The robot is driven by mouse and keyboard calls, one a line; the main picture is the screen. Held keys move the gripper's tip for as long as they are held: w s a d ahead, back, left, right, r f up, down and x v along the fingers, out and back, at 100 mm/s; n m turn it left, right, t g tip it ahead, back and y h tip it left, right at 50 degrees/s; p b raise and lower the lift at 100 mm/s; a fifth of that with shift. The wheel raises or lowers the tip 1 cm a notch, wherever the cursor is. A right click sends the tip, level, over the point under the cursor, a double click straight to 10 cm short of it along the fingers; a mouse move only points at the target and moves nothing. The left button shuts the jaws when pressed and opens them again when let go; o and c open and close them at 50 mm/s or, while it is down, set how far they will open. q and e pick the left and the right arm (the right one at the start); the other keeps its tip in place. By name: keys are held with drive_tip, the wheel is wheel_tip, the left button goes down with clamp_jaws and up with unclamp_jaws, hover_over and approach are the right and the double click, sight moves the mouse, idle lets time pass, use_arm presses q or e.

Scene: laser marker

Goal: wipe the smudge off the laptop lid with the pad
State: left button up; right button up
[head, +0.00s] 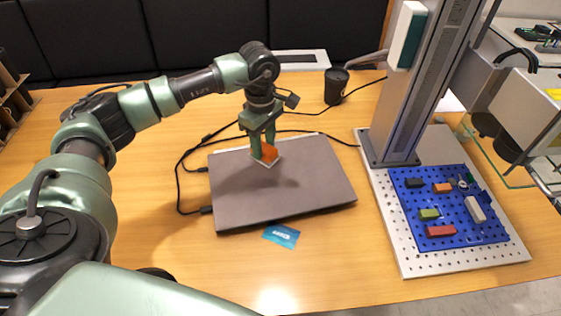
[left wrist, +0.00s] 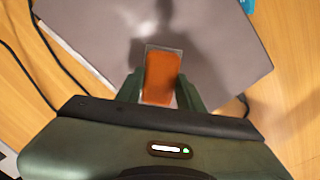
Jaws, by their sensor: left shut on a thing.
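The closed grey laptop (head: 282,190) lies on the wooden table, and its lid also shows in the left wrist view (left wrist: 222,50). My left gripper (head: 264,150) is above the lid's back left part, pointing down. It is shut on the pad (head: 268,153), which has an orange top and a pale, thin base. The pad shows between the fingers in the left wrist view (left wrist: 161,77). Its base is at the lid surface, but I cannot tell whether it touches. I cannot make out a clear smudge on the lid. My right gripper is not in view.
A blue card (head: 281,236) lies in front of the laptop. Black cables (head: 180,190) run along its left and back. A dark cup (head: 336,87) stands behind. To the right is the laser marker's base plate (head: 415,262) with a blue pegboard (head: 407,200) holding several small blocks.

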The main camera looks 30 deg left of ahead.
use_arm(q)
drive_tip(key=shift+w+r+p, duration=0.1)
drive_tip(key=shift+r+p, duration=0.35)
drive_tip(key=shift+r, duration=1.05)
